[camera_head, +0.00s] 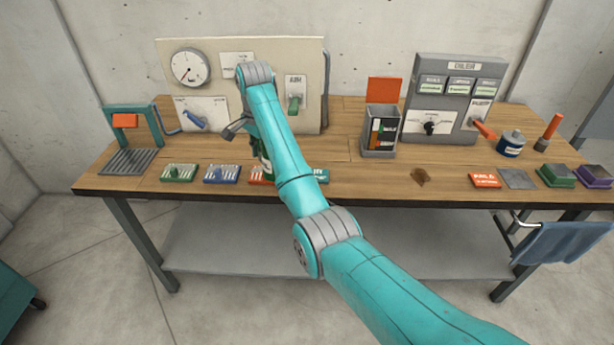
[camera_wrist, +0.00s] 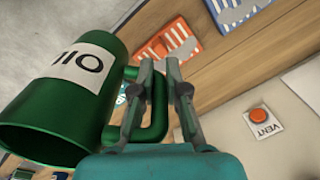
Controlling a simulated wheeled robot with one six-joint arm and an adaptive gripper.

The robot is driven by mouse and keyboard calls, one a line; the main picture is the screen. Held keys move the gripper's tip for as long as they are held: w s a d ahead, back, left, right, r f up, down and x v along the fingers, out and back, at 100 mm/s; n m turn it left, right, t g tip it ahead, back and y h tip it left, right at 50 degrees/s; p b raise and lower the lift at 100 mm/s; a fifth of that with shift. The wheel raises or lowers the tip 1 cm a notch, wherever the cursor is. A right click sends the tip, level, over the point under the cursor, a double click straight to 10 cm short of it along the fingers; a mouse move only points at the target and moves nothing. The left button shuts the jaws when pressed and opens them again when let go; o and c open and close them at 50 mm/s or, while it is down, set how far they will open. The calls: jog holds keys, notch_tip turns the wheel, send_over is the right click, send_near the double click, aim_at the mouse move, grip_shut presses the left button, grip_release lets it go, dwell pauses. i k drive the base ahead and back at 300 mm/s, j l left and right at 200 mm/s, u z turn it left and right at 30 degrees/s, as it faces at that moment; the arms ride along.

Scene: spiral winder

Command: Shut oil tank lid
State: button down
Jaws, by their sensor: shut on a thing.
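A grey box with a front window (camera_head: 380,153), which looks like the oil tank, stands right of centre on the bench. Its orange lid (camera_head: 384,90) stands upright at the back, so the box is open. My gripper (camera_wrist: 160,75) is shut on the handle of a green oil jug (camera_wrist: 78,105) with a white OIL label. In the head view my arm mostly hides the jug (camera_head: 266,168), left of the tank. The tank is not visible in the wrist view.
A panel with a gauge (camera_head: 190,67) stands behind my gripper. A grey control box (camera_head: 453,100) stands right of the tank. Several small trays (camera_head: 178,173) line the front edge. A brown stain (camera_head: 421,176) lies before the tank. An orange VENT button (camera_wrist: 262,117) shows in the wrist view.

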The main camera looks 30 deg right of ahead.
aim_at(381, 90)
jog(key=u, duration=0.45)
jog(key=l+u, duration=0.15)
jog(key=u, duration=0.35)
jog(key=l+u, duration=0.1)
jog(key=u, duration=0.35)
jog(key=l+u, duration=0.1)
jog(key=u, duration=0.35)
jog(key=l+u, duration=0.1)
jog(key=u, duration=0.85)
jog(key=l+u, duration=0.1)
jog(key=u, duration=0.35)
jog(key=k+l+z, duration=0.2)
jog(key=k+j+z, duration=0.1)
jog(key=z, duration=0.4)
jog(key=k+z, duration=0.15)
jog(key=z, duration=0.3)
jog(key=k+z, duration=0.15)
jog(key=z, duration=0.35)
jog(key=k+l+z, duration=0.1)
jog(key=z, duration=0.35)
jog(key=k+l+z, duration=0.15)
jog(key=z, duration=0.35)
